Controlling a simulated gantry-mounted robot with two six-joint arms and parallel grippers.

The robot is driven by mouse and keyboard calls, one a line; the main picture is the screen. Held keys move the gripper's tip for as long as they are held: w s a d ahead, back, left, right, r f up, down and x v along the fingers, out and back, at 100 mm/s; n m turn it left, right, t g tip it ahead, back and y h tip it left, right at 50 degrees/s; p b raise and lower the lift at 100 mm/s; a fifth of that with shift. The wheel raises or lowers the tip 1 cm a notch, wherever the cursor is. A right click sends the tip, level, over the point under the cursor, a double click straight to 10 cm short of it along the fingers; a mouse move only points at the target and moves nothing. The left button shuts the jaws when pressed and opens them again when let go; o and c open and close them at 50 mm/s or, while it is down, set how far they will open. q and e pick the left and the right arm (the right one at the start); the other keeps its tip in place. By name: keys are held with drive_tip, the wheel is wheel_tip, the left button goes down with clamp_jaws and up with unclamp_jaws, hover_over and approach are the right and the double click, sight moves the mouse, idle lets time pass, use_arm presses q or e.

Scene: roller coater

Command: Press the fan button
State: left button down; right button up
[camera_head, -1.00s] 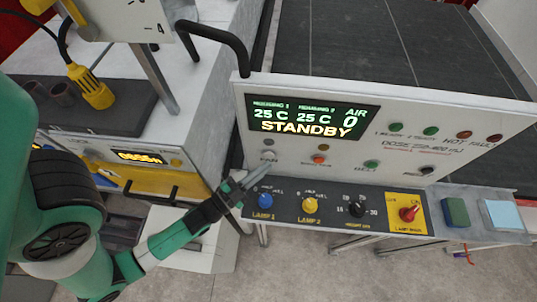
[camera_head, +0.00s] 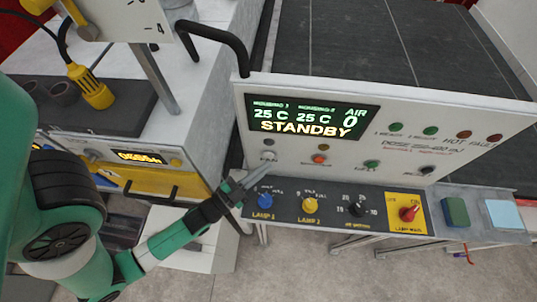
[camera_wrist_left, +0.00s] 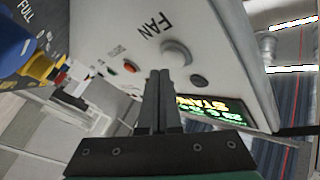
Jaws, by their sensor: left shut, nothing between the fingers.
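The fan button (camera_head: 268,156) is a pale round button on the upright white panel (camera_head: 300,160), below the display and left of an orange button. In the left wrist view the fan button (camera_wrist_left: 176,53) stands out from the panel beside the word FAN. My left gripper (camera_head: 268,167) is shut and empty, its tips just below the button in the head view. In the left wrist view the gripper (camera_wrist_left: 160,74) points at the panel, its tips close to the button. I cannot tell whether they touch. My right gripper is not in view.
The display (camera_head: 312,117) reads STANDBY. Below, a sloping shelf holds the blue lamp knob (camera_head: 265,201), a yellow knob (camera_head: 309,204), a black knob (camera_head: 356,207) and a red switch (camera_head: 408,213). A black handle (camera_head: 220,38) rises at the panel's upper left corner.

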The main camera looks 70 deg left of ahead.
use_arm(q)
drive_tip(key=shift+w+a+p, duration=0.2)
drive_tip(key=shift+a+p, duration=0.2)
drive_tip(key=shift+p, duration=0.05)
drive_tip(key=shift+w+a+p, duration=0.2)
drive_tip(key=shift+a+p, duration=0.2)
drive_tip(key=shift+p, duration=0.05)
idle(0.8)
drive_tip(key=shift+s+d+f+b, duration=0.15)
drive_tip(key=shift+d+b, duration=0.1)
drive_tip(key=shift+b, duration=0.35)
drive_tip(key=shift+s+d+b, duration=0.2)
drive_tip(key=shift+d+b, duration=0.35)
drive_tip(key=shift+b, duration=0.25)
